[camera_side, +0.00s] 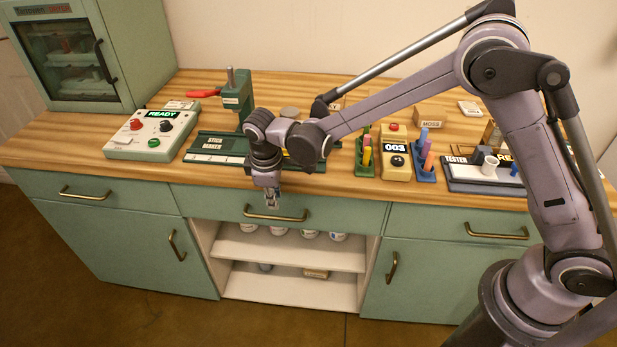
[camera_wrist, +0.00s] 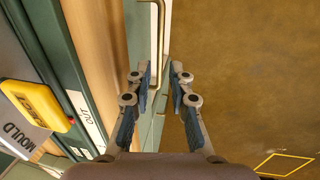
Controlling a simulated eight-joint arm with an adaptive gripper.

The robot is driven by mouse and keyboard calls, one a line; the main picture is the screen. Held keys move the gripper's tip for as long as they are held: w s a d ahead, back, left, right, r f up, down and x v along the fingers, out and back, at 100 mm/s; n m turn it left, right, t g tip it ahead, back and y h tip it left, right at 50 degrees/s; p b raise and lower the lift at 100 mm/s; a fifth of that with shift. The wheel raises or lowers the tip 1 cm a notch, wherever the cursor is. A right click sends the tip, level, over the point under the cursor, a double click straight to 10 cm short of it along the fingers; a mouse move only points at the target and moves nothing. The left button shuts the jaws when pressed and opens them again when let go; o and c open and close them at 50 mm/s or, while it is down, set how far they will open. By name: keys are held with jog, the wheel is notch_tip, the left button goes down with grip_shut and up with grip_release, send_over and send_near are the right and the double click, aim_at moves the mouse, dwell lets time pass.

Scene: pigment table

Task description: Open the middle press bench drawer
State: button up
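The middle drawer (camera_side: 345,217) of the bench has a pale green front and appears closed, level with its neighbours. Its brass bar handle (camera_side: 276,215) runs across the front. My gripper (camera_side: 271,203) points down in front of the drawer, just above and near the handle. In the wrist view, my gripper (camera_wrist: 161,72) is open, with a gap between its two blue-padded fingers. The brass handle (camera_wrist: 161,30) shows ahead of the gap, in line with it. I cannot tell whether the fingertips reach around the bar. Nothing is held.
The left drawer (camera_side: 120,200) and right drawer (camera_side: 465,222) are closed. An open shelf (camera_side: 290,255) with several jars lies below. The stick marker (camera_side: 215,146) and control box (camera_side: 150,135) stand on the wooden top (camera_side: 60,150). The floor in front is clear.

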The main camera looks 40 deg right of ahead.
aim_at(278, 217)
jog(key=f, duration=0.5)
jog(key=w+d+f, duration=0.1)
jog(key=f, duration=0.2)
jog(key=shift+c, duration=0.3)
grip_shut()
